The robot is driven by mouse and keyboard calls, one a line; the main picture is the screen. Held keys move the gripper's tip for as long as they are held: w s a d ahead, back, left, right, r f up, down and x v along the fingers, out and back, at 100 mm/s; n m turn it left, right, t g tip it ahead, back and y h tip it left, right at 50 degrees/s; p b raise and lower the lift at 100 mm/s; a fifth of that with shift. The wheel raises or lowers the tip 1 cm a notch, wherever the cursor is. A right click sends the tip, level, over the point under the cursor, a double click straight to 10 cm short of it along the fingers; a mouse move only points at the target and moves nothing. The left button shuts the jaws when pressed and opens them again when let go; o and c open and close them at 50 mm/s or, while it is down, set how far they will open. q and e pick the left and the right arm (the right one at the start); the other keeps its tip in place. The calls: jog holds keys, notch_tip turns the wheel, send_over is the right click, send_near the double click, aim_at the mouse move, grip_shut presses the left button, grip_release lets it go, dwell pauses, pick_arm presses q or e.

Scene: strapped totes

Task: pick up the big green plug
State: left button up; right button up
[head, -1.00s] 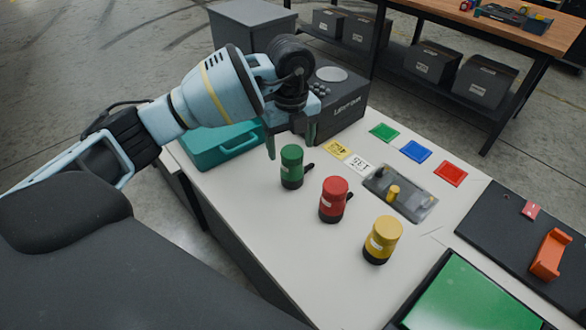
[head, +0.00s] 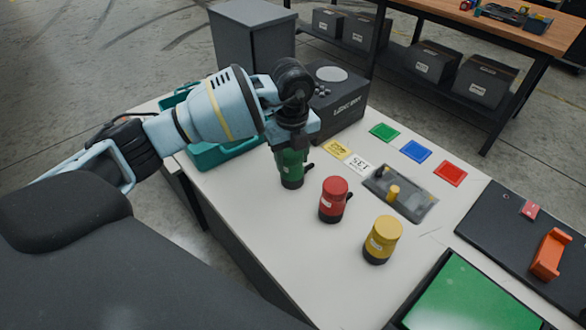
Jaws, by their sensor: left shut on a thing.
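The big green plug (head: 291,172) stands upright on the white table, with a dark base and a small dark knob at its right. My left gripper (head: 291,158) points down over it and is shut on its upper part, hiding the top. The plug's base appears to rest on the table. My right gripper is not in view.
A red plug (head: 335,198) and a yellow plug (head: 382,239) stand in a row to the right and nearer. A teal case (head: 222,153) lies behind left, a dark label box (head: 338,103) behind. A grey tray (head: 408,200) and coloured cards lie right.

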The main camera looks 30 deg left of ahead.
aim_at(290, 152)
pick_arm(q)
jog(key=shift+r, duration=0.1)
jog(key=shift+r, duration=0.4)
jog(key=r, duration=0.2)
jog(key=shift+s+a+r, duration=0.1)
jog(key=shift+s+r, duration=0.2)
jog(key=shift+r, duration=0.05)
jog(key=s+a, duration=0.1)
jog(key=s, duration=0.6)
jog(key=s+a+r, duration=0.1)
jog(key=s+a, duration=0.1)
jog(key=s, duration=0.6)
jog(key=shift+a+r, duration=0.15)
jog(key=shift+a, duration=0.1)
